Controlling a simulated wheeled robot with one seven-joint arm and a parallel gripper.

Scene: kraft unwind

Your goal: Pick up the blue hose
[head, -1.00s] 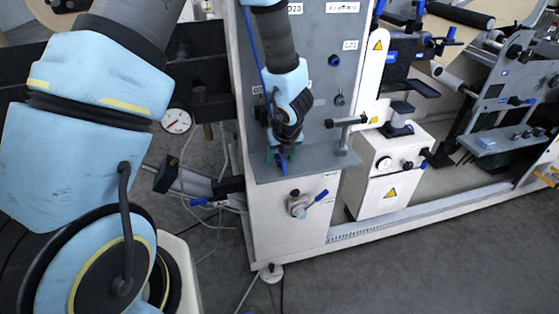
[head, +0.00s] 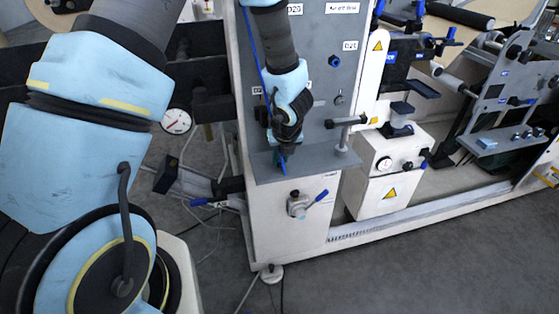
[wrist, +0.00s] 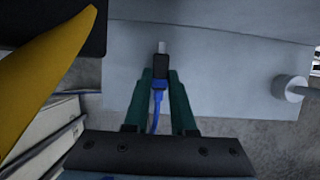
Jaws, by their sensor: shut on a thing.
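The blue hose (head: 256,48) shows in the head view as a thin blue line running down the grey panel behind my arm. A blue stretch (head: 283,167) also shows just below my gripper (head: 286,151). In the wrist view, the blue hose (wrist: 156,104) runs between the two dark green fingers of my gripper (wrist: 161,76). A black fitting with a pale tip (wrist: 161,65) sits at its end, between the fingertips. My gripper is shut on the hose, above the grey shelf. Its hold is partly hidden by my wrist in the head view.
The grey shelf (head: 325,165) juts from the machine panel (head: 330,40). A metal post with a black knob (head: 342,135) stands on its right. A blue-handled valve (head: 300,205) is below. A gauge (head: 176,121) is to the left. Open floor (head: 400,260) lies in front.

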